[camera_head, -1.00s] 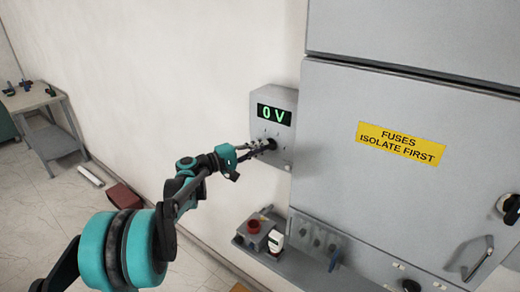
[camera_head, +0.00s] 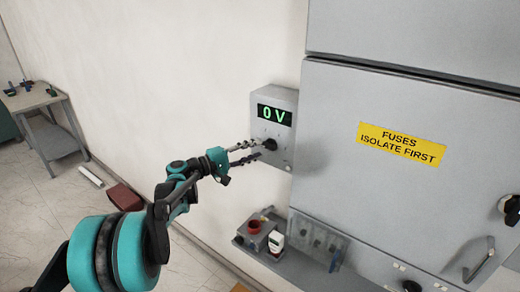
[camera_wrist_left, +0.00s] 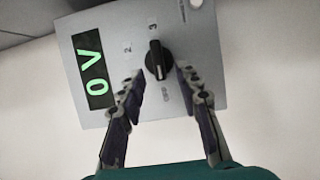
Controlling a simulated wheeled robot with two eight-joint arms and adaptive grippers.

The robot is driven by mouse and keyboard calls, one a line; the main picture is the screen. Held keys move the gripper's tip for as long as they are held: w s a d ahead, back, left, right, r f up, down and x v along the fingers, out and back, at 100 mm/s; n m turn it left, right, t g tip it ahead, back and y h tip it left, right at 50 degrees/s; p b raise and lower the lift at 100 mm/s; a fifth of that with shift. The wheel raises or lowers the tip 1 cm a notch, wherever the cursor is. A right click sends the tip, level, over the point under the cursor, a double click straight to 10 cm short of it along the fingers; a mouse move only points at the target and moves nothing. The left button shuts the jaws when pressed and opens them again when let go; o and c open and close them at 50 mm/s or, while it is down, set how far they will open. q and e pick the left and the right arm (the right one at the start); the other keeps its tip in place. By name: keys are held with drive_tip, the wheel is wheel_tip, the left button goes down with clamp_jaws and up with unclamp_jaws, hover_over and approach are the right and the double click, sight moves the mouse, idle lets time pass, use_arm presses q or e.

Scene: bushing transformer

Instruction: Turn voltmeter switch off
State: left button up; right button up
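The voltmeter (camera_head: 281,98) is a grey box on the wall with a green "0 V" display. It also shows in the left wrist view (camera_wrist_left: 194,65), turned sideways. Its black rotary switch (camera_wrist_left: 158,60) has a pale pointer line and markings around it; in the head view the knob (camera_head: 270,144) is partly behind the fingers. My left gripper (camera_head: 256,151) points at the box, and its fingers are apart and empty. In the left wrist view the fingers (camera_wrist_left: 160,88) lie to either side of the knob, with gaps between. My right gripper is out of view.
A grey cabinet (camera_head: 400,200) with a yellow fuse warning label stands right of the voltmeter. Below is a ledge (camera_head: 300,262) with a red-topped item and a white item. A small table (camera_head: 32,98) stands at the far left.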

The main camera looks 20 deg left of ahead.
use_arm(q)
drive_tip(key=v, duration=0.9)
drive_tip(key=s+d+f+m+g+y+b, duration=0.3)
drive_tip(key=s+d+f+g+y+b, duration=0.25)
drive_tip(key=s+d+f, duration=0.8)
drive_tip(key=s+f+m+y+b, duration=0.6)
drive_tip(key=s+f, duration=0.9)
drive_tip(key=shift+a+f+m+y+b, duration=0.25)
drive_tip(key=shift+a+m+y+b, duration=0.05)
drive_tip(key=shift+a+y, duration=0.1)
drive_tip(key=shift+g, duration=0.25)
